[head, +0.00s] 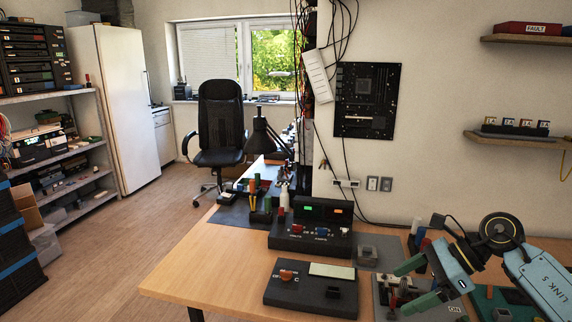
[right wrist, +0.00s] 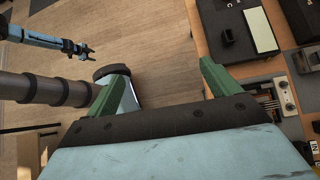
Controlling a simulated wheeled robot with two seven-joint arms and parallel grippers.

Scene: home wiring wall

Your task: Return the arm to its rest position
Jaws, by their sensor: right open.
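My right gripper (head: 400,285) is at the lower right of the head view, over the right part of the wooden table (head: 190,270). Its green fingers are spread with nothing between them. In the right wrist view the same gripper (right wrist: 158,82) shows open and empty, with floor behind the gap. My left arm shows at the upper left of the right wrist view, and its dark gripper (right wrist: 84,49) is small there. Whether that gripper is open or shut is unclear. The left gripper does not show in the head view.
A black box with an orange switch (head: 312,288) lies near the table's front edge. A console with lit displays (head: 310,238) stands behind it. Small fixtures (head: 392,290) sit beside and under my right gripper. The floor (head: 120,240) left of the table is clear.

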